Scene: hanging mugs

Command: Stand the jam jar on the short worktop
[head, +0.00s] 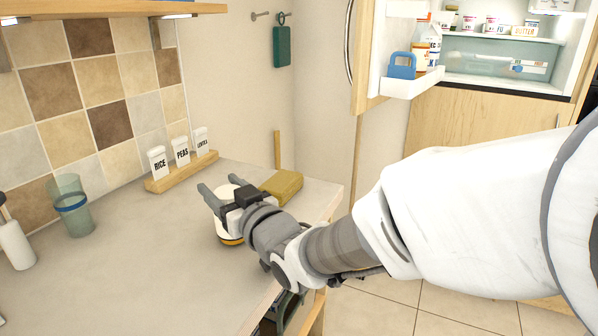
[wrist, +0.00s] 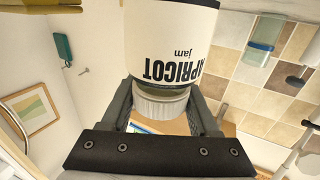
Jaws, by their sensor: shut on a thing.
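The jam jar (head: 228,228) has a white label, a pale lid and an orange band at its base. My gripper (head: 219,188) is shut on it, with the fingers on either side of the lid. In the wrist view the jar (wrist: 172,35) shows the words APRICOT jam upside down, with its lid between the fingers (wrist: 163,98). In the head view the jar looks upright over the worktop (head: 140,265), near its right edge. I cannot tell whether its base touches the surface. My gripper and wrist hide part of it.
A mustard-coloured block (head: 282,187) lies just behind the jar. A wooden rack (head: 182,172) with RICE, PEAS and LENTILS labels stands by the tiled wall. A greenish glass (head: 72,206) and a white bottle (head: 15,246) stand left. The fridge (head: 500,82) is open at right.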

